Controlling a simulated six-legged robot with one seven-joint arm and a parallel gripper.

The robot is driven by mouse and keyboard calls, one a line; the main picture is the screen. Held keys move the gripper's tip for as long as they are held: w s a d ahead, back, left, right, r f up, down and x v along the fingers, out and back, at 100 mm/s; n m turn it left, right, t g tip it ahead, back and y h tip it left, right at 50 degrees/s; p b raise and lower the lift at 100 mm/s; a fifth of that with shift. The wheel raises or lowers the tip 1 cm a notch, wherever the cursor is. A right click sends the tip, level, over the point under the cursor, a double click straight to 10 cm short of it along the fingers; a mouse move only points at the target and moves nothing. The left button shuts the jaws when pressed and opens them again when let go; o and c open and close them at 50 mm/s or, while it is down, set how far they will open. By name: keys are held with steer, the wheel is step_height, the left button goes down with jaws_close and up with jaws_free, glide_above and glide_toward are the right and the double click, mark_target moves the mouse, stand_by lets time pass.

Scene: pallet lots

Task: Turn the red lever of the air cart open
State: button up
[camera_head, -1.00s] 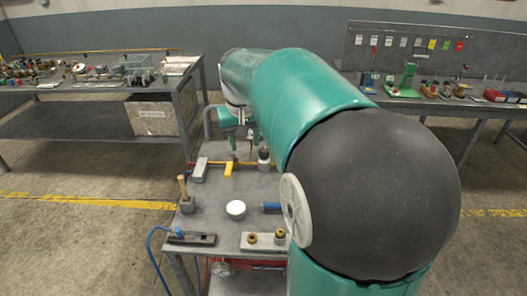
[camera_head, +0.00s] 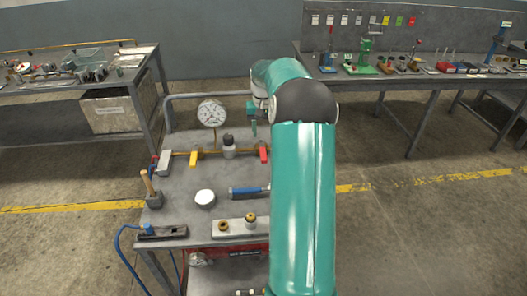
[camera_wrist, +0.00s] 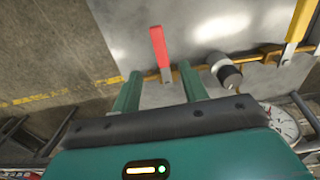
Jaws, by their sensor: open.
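The air cart (camera_head: 178,215) carries a brass pipe along its back part. The red lever (camera_head: 264,154) is at the right end of this pipe, and a yellow lever (camera_head: 194,157) is to its left. In the wrist view the red lever (camera_wrist: 158,48) stands out from the pipe, with the yellow lever (camera_wrist: 298,22) at the right edge. My gripper (camera_wrist: 160,72) is open. Its two green fingertips appear on either side of the red lever's foot; I cannot tell how near they are in depth. In the head view, my gripper (camera_head: 252,125) is partly hidden, just behind the lever.
A pressure gauge (camera_head: 212,112) stands behind the pipe, and a grey-white cylinder (camera_head: 228,147) sits between the levers. A wooden-handled tool (camera_head: 148,185), a white round lid (camera_head: 205,197) and a blue-handled tool (camera_head: 246,191) occupy the cart top. Benches stand behind on both sides.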

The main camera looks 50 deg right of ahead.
mark_target(263, 154)
step_height(263, 154, down, 10)
steer(key=shift+r, duration=0.1)
jaws_close()
